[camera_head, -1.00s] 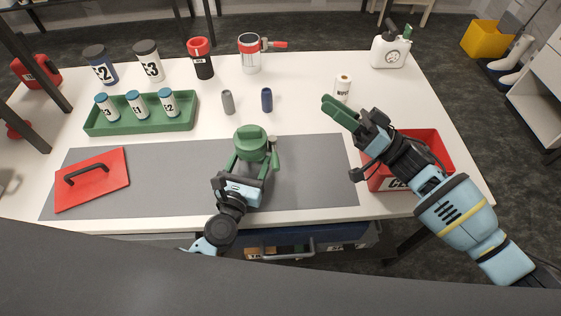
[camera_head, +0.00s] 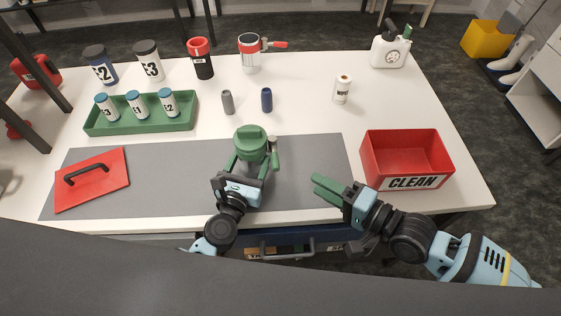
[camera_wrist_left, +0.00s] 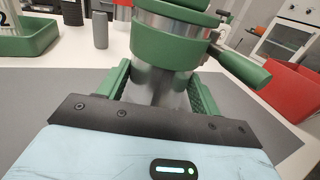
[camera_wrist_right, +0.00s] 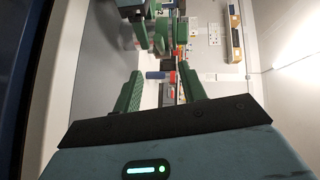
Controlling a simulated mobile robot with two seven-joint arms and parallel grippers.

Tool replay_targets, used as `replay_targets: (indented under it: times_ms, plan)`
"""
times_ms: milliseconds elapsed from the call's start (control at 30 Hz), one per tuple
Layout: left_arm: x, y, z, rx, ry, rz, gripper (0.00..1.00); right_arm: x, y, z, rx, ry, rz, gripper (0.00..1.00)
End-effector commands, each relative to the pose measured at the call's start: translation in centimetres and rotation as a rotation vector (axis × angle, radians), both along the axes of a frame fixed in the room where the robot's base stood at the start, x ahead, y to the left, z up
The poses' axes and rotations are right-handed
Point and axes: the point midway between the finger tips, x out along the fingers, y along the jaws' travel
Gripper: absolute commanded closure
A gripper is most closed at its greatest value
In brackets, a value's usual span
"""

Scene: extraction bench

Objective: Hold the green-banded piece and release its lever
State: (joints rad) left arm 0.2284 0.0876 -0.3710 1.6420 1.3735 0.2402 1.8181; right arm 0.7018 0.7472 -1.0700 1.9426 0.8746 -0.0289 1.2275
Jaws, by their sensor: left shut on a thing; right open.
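The green-banded piece (camera_head: 251,142) stands on the grey mat (camera_head: 313,165) with a green top. In the left wrist view it is a metal body with a wide green band (camera_wrist_left: 172,42). Its green lever (camera_wrist_left: 240,67) sticks out to the right; in the head view the lever (camera_head: 275,157) is on the piece's right side. My left gripper (camera_head: 246,170) is shut on the piece from the front, fingers on either side of its body. My right gripper (camera_head: 328,188) is open and empty, right of the piece and apart from it, near the mat's front right.
A red CLEAN bin (camera_head: 414,183) stands at right. A red board with a black handle (camera_head: 91,182) lies on the mat's left. A green tray (camera_head: 142,124) holds bottles. Behind stand a grey cylinder (camera_head: 228,103), a blue cylinder (camera_head: 266,100) and a red-banded piece (camera_head: 250,60).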

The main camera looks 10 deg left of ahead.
Motion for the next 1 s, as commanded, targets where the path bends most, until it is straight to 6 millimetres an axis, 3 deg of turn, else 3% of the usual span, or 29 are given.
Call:
replay_targets:
  times_ms: [333,800,1000]
  plan:
    - [0.0,0.0,0.0,0.0,0.0,0.0,0.65,0.7,1.2,-0.2,0.002,0.004,0.0,0.59]
    - [0.0,0.0,0.0,0.0,0.0,0.0,0.65,4.8,8.1,-1.3,0.0,0.001,0.002,0.59]
    - [0.0,0.0,0.0,0.0,0.0,0.0,0.65,5.8,9.8,-1.6,0.0,0.002,0.001,0.59]
